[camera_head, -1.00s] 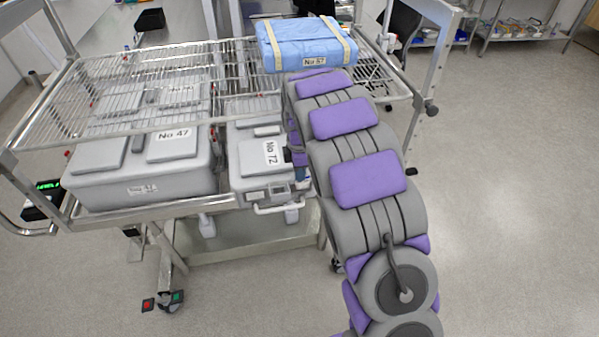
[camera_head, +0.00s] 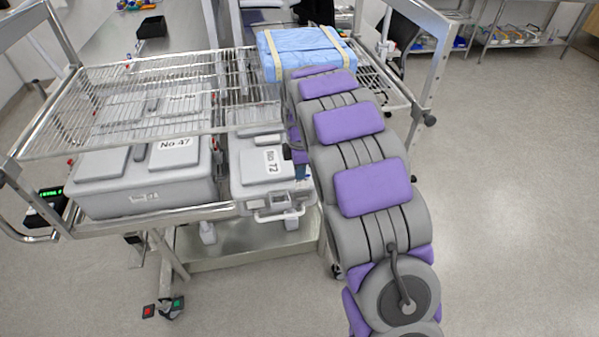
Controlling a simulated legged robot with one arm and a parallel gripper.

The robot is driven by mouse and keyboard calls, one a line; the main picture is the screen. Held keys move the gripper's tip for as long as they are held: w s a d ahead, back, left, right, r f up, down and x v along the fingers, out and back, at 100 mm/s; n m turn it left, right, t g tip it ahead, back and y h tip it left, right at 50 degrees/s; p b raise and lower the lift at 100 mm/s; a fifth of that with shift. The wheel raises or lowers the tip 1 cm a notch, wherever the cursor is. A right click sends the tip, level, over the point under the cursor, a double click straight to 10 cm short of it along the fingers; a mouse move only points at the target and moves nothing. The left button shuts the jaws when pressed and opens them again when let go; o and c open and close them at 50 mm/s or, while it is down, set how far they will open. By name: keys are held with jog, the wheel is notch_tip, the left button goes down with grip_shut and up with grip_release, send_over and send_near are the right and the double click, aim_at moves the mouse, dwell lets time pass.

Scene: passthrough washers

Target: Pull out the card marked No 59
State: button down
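No card reading No 59 can be made out. A wheeled wire-shelf cart (camera_head: 140,138) stands in front of me. On its lower level, a large grey case (camera_head: 150,197) has a No 47 label (camera_head: 174,144) on top. A smaller grey case (camera_head: 262,180) to its right has a No 72 label (camera_head: 272,161) and a front handle. A blue wrapped pack (camera_head: 300,46) with pale straps lies on the upper shelf; its label is hidden behind my arm. My arm reaches forward to the cart's right part. My gripper cannot be made out; the arm hides that area.
A black box (camera_head: 151,27) sits on a surface at the back left. Shelving (camera_head: 525,38) with bins stands at the back right. The cart's upright post (camera_head: 430,75) is right of my arm. The floor (camera_head: 510,200) on the right is clear.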

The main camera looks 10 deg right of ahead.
jog(key=shift+r+p, duration=0.45)
jog(key=shift+r, duration=0.95)
